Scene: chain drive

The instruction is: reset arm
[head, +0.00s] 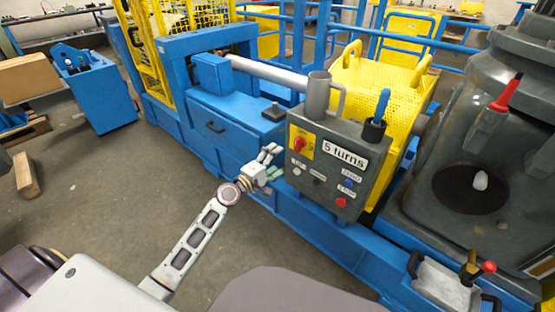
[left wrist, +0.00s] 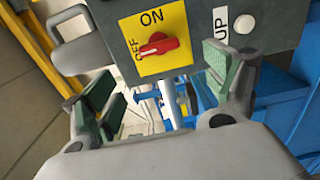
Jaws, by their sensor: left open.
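My left gripper (head: 275,163) is open and empty, just left of the grey control box (head: 340,136) in the head view. In the left wrist view, its two green-padded fingers (left wrist: 162,84) are spread apart below a red rotary switch (left wrist: 158,45). The switch sits on a yellow plate marked ON and OFF and shows a gap from both fingers. The red switch also shows in the head view (head: 299,144). The box carries a "5 turns" label (head: 345,152), several small buttons and a red button (head: 341,202). My right gripper is out of view.
A blue machine frame (head: 340,247) runs under the box. A yellow perforated guard (head: 372,84) and a dark machine with a red-handled lever (head: 506,93) stand behind and right. Grey floor (head: 110,185) lies open at left, with a blue cabinet (head: 97,92) beyond.

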